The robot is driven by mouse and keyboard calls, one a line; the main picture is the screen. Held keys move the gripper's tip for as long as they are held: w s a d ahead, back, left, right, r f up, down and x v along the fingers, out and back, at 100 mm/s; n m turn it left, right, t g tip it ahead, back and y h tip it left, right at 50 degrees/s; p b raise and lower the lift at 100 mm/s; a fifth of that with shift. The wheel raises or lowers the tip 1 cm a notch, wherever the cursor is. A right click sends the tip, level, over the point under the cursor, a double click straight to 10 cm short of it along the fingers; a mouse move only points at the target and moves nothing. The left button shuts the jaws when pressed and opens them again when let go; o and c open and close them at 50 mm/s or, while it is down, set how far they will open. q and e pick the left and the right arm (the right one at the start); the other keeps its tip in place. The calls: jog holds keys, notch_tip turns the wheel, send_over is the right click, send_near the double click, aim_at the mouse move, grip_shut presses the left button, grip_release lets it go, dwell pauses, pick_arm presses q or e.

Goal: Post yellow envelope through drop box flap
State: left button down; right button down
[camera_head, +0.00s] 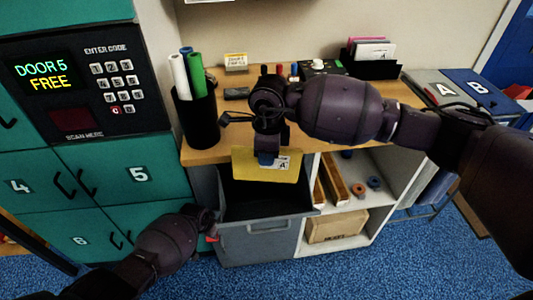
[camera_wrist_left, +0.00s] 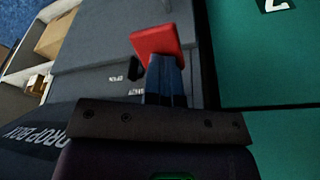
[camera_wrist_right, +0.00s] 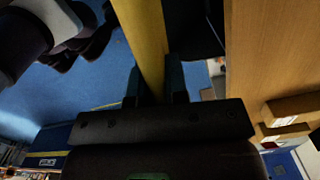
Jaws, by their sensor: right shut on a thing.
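The yellow envelope (camera_head: 248,166), with a white label, hangs from my right gripper (camera_head: 267,157) over the dark opening of the grey drop box (camera_head: 240,250). In the right wrist view the envelope (camera_wrist_right: 146,35) runs edge-on between the blue fingers. My left gripper (camera_head: 213,229) is low at the left side of the box, by a red tab (camera_head: 211,239). In the left wrist view its fingers (camera_wrist_left: 166,75) look closed together, with the red tab (camera_wrist_left: 157,41) at their tips. Whether they touch it is unclear. The box's lettering (camera_wrist_left: 35,132) shows there.
A wooden counter (camera_head: 225,146) stands behind the box, with a black cup (camera_head: 195,118) of rolled tubes. Teal lockers (camera_head: 130,215) with a keypad stand close on the left. A white shelf (camera_head: 350,222) with a cardboard box (camera_head: 335,227) is on the right.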

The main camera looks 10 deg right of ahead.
aim_at(266, 169)
pick_arm(q)
jog(key=shift+s+f, duration=0.3)
pick_arm(e)
jog(key=shift+w+f, duration=0.15)
jog(key=shift+f, duration=2.9)
jog(key=c, duration=1.1)
grip_release()
jog(key=shift+o, duration=0.2)
pick_arm(q)
jog(key=shift+d, duration=0.1)
pick_arm(e)
jog(key=shift+r, duration=0.1)
pick_arm(q)
jog(key=shift+w+r, duration=0.1)
jog(key=shift+w, duration=0.05)
pick_arm(e)
jog(key=shift+r, duration=3.9)
pick_arm(q)
jog(key=shift+w+r, duration=0.1)
jog(key=shift+r, duration=0.1)
pick_arm(e)
jog(key=shift+r, duration=0.1)
